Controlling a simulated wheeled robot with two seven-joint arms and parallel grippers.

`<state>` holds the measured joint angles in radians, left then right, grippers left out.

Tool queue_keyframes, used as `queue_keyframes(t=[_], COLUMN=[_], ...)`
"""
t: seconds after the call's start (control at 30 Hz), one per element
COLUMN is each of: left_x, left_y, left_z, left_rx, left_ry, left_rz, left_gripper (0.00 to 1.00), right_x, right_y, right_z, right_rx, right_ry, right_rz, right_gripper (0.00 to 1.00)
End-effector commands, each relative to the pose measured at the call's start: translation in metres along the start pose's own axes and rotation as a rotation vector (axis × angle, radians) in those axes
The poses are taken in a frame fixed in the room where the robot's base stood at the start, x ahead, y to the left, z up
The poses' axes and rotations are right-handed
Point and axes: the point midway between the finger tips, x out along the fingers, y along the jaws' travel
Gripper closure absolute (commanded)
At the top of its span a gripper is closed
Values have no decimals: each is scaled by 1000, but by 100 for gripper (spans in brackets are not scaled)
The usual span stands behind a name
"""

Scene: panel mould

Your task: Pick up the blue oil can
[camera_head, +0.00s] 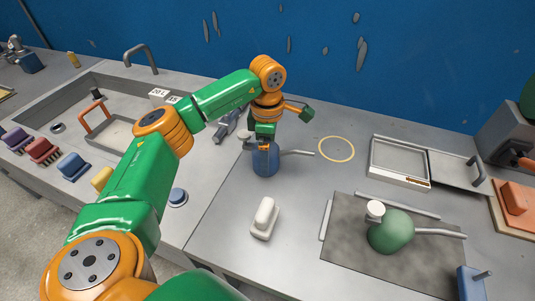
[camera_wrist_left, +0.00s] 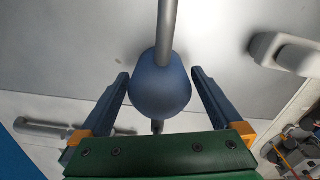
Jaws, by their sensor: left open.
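The blue oil can (camera_head: 265,161) stands on the grey worktop, with its long thin spout pointing right in the head view. In the left wrist view the can's rounded blue body (camera_wrist_left: 160,88) lies between the two fingers, with a gap on each side and the grey spout running to the top edge. My left gripper (camera_head: 262,143) is at the top of the can, pointing down. Its dark blue fingers (camera_wrist_left: 159,90) are apart and open around the can. The lower finger parts are partly hidden in the head view. My right gripper is in neither view.
A green oil can (camera_head: 390,232) stands on a dark mat (camera_head: 345,240). A white block (camera_head: 264,218) lies in front of the blue can. A yellow ring (camera_head: 336,149) marks clear worktop to its right. A metal tray (camera_head: 400,164) is farther right; a sink (camera_head: 85,82) is left.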

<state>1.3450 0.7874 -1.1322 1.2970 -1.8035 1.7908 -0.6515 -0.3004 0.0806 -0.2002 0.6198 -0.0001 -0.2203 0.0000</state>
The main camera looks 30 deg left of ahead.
Motion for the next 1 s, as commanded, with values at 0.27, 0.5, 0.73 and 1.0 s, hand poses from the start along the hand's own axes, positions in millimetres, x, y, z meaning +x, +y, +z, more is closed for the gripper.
queue_keyframes(t=[0.27, 0.5, 0.73, 1.0], left_x=[23, 23, 22, 18], left_y=[0, 0, 0, 1], left_z=[0, 0, 0, 0], left_rx=[1, 1, 1, 1], left_ry=[0, 0, -1, -3], left_rz=[0, 1, 1, 4], left_gripper=[0, 40, 94, 94], right_x=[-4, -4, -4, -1], right_y=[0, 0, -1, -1], right_z=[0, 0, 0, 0], right_rx=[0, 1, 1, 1], right_ry=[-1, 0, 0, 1], right_rz=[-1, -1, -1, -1], right_gripper=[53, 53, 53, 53])
